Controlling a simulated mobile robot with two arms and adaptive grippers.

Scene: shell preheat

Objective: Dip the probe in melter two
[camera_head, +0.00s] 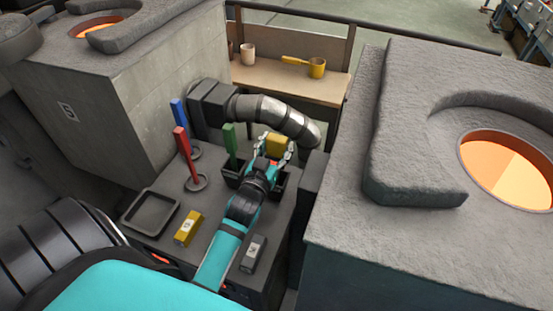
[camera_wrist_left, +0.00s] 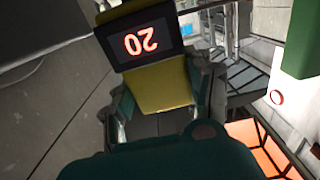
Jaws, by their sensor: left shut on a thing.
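My left gripper (camera_head: 275,151) is shut on a yellow probe (camera_head: 278,143). The probe also shows in the left wrist view (camera_wrist_left: 160,88), with a dark display (camera_wrist_left: 141,43) whose red digits read 20, upside down. The gripper is above or at a dark open holder (camera_head: 281,188) on the bench; the probe's lower part is hidden, so I cannot tell whether it is clear of the holder. One melter (camera_head: 150,75) stands at the upper left and another (camera_head: 340,225) at the right. Both have glowing orange openings. My right gripper is not in view.
Blue (camera_head: 179,112), red (camera_head: 184,145) and green (camera_head: 230,140) upright bars stand left of my gripper. A shallow dark tray (camera_head: 128,222), a yellow block (camera_head: 188,229) and a grey block (camera_head: 253,253) lie nearer. A bent duct (camera_head: 270,110) rises behind. A back table (camera_head: 290,86) holds a yellow ladle (camera_head: 316,68).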

